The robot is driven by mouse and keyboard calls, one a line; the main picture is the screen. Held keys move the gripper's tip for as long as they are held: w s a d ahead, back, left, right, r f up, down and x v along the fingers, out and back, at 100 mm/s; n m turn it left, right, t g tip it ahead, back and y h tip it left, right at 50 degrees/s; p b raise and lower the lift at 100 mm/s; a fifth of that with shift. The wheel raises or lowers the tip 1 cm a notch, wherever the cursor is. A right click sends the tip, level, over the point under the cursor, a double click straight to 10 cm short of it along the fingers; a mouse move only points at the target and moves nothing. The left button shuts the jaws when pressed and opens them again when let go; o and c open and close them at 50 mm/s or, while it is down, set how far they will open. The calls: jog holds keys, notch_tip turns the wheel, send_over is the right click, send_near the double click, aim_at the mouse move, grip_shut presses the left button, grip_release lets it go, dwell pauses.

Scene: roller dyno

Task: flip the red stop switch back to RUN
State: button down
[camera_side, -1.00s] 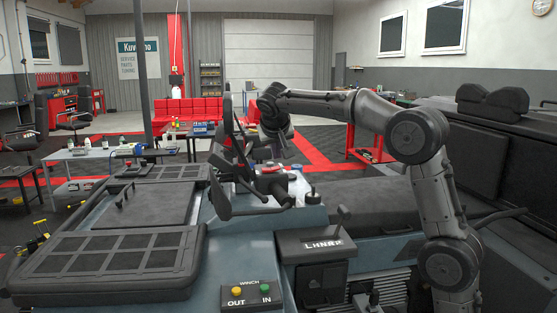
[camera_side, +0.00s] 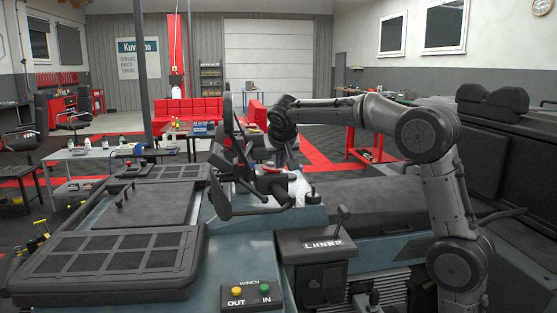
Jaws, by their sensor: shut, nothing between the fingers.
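My gripper (camera_side: 291,163) points down over the dash area behind the steering wheel (camera_side: 228,165), shut and empty. Its fingertips are small and partly lost against the clutter there. A small red part (camera_side: 271,169) shows just left of and below the fingertips, partly covered by dark parts. I cannot tell whether it is the stop switch, or which way a switch there is set. I cannot tell whether the fingers touch anything.
A shifter box (camera_side: 316,246) with a lever stands in front of the dash. A black knob (camera_side: 312,196) sticks up right of the wheel. A winch panel (camera_side: 251,297) with yellow and green buttons is at the front. The seats (camera_side: 480,140) are at right.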

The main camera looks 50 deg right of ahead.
jog(key=shift+w, duration=0.1)
jog(key=shift+w+a+r, duration=0.3)
jog(key=shift+w+a, duration=0.1)
jog(key=shift+a, duration=0.1)
jog(key=shift+r, duration=0.2)
notch_tip(320, 180, up, 4)
jog(key=shift+d, duration=0.1)
jog(key=s+v, duration=0.1)
jog(key=v, duration=0.8)
jog(key=shift+s+d+r, duration=0.15)
jog(key=shift+s+d, duration=0.05)
jog(key=shift+s, duration=0.1)
